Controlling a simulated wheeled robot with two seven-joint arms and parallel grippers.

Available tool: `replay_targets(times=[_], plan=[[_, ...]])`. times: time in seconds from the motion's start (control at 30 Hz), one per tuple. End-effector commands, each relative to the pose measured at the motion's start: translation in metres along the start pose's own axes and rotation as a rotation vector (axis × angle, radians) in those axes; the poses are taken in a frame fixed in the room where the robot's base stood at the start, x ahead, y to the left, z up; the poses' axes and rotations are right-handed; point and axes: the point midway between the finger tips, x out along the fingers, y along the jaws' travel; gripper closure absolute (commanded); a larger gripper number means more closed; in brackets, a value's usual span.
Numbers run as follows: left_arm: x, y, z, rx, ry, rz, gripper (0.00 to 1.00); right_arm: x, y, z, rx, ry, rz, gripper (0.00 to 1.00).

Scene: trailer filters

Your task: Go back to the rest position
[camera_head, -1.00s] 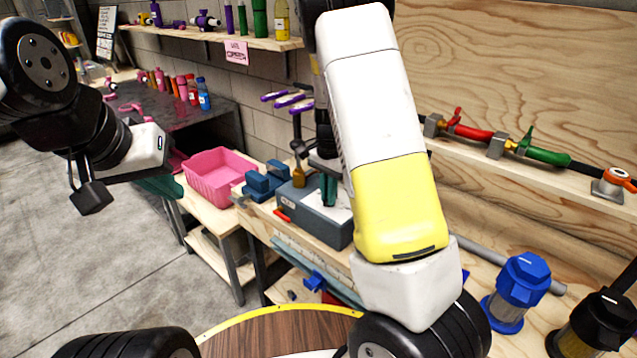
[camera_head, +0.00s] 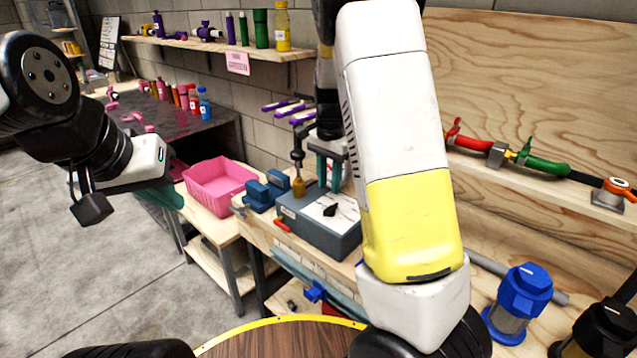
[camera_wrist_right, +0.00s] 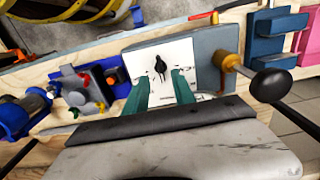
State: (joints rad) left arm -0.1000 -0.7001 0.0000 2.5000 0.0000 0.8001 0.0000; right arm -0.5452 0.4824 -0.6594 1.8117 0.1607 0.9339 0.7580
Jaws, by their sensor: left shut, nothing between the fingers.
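My right gripper (camera_head: 331,182) hangs above a grey box (camera_head: 311,233) with a white panel and a black knob (camera_head: 330,210). Its teal fingers stand apart, and the right wrist view (camera_wrist_right: 163,78) shows nothing held between them. The knob (camera_wrist_right: 160,66) appears beyond the fingertips, apart from them. My left gripper (camera_head: 163,197) is at the left, in front of the bench end; its teal fingers are partly hidden by its own wrist, and it is shut and empty.
A pink bin (camera_head: 218,183) and a blue vise-like block (camera_head: 265,190) stand left of the box. A brass-coloured valve with a black ball handle (camera_wrist_right: 280,84) is close beside my right fingers. A blue-capped filter (camera_head: 520,297) stands at right. Open floor lies at left.

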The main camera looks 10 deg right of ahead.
Motion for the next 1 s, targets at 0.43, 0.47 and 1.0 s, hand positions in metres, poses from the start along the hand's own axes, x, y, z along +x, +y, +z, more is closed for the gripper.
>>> replay_targets(times=[0.43, 0.47, 1.0], plan=[[0.0, 0.0, 0.0, 0.0, 0.0, 0.0, 1.0, -0.007, 0.003, 0.002, -0.01, -0.007, -0.012, 0.69], [0.0, 0.0, 0.0, 0.0, 0.0, 0.0, 1.0, -0.009, 0.004, 0.003, -0.017, -0.01, -0.021, 0.69], [0.0, 0.0, 0.0, 0.0, 0.0, 0.0, 1.0, -0.13, 0.107, 0.099, -0.556, 0.083, -0.397, 0.69]])
